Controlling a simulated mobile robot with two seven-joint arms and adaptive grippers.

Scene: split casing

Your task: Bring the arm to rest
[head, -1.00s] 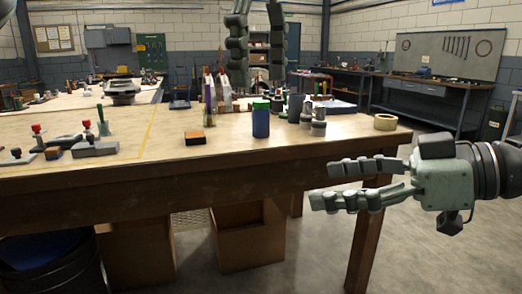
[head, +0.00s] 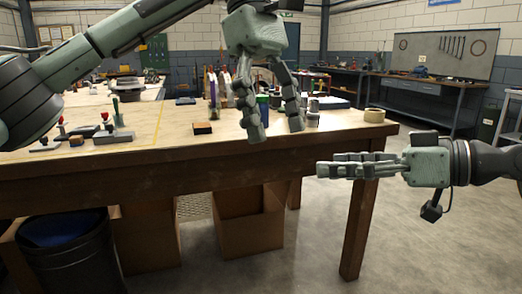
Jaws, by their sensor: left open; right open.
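No split casing can be made out.
The wooden table (head: 180,162) carries a tape roll (head: 374,115), an orange-and-black block (head: 202,128) and several red-knobbed tools at left. Cardboard boxes (head: 248,220) and a dark bin (head: 70,250) stand below. Floor at right is clear.

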